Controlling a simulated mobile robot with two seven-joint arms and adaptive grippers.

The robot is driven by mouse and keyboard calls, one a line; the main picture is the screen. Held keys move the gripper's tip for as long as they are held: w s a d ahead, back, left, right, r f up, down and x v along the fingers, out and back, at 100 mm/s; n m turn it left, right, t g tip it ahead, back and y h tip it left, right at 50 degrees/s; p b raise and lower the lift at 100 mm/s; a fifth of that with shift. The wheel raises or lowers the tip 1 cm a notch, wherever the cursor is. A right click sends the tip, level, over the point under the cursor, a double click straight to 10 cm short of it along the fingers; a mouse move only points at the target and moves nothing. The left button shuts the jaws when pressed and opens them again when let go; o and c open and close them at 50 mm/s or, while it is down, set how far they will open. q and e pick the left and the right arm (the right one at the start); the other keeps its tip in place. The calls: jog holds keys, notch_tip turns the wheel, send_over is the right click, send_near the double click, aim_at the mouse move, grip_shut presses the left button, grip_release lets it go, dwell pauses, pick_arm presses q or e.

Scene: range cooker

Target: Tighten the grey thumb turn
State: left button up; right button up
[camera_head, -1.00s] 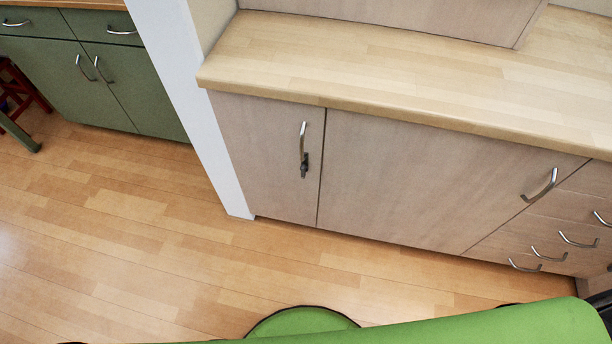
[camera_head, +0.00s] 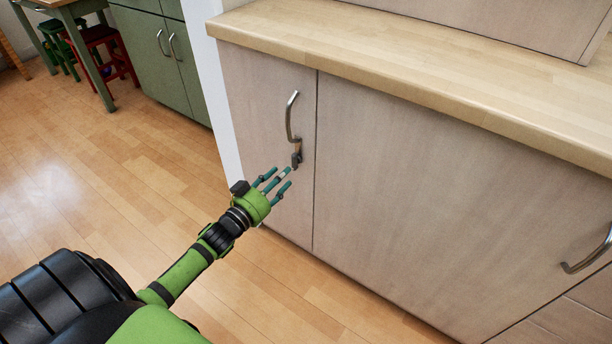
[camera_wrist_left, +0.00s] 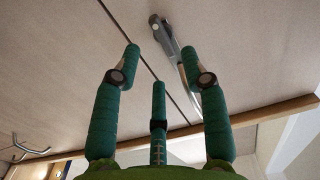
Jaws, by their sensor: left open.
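The grey thumb turn (camera_head: 297,158) sits at the lower end of the silver bar handle (camera_head: 291,115) on the narrow cabinet door. In the left wrist view the thumb turn (camera_wrist_left: 159,27) is at the top, ahead of the fingers, with the handle (camera_wrist_left: 190,70) running down from it. My left gripper (camera_head: 284,178), green with three fingers, is open and empty. Its fingertips are just below and left of the thumb turn in the head view. Whether they touch it cannot be told, but the wrist view shows a gap. My right gripper is not in view.
The pale wooden door (camera_head: 262,100) borders a wide panel (camera_head: 430,190) on its right. A wooden worktop (camera_head: 420,70) overhangs above. A white wall edge (camera_head: 217,100) stands to the left. The wooden floor (camera_head: 120,190) is clear at left. Stools and green cabinets are farther back.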

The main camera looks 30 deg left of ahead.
aim_at(294, 164)
pick_arm(q)
jog(key=w, duration=0.4)
jog(key=shift+f+b, duration=0.1)
jog(key=shift+b, duration=0.3)
jog(key=shift+w+d, duration=0.15)
jog(key=shift+w, duration=0.6)
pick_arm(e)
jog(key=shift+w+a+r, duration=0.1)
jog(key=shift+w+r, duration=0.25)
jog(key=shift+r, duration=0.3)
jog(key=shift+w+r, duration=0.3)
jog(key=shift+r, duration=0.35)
pick_arm(q)
grip_shut()
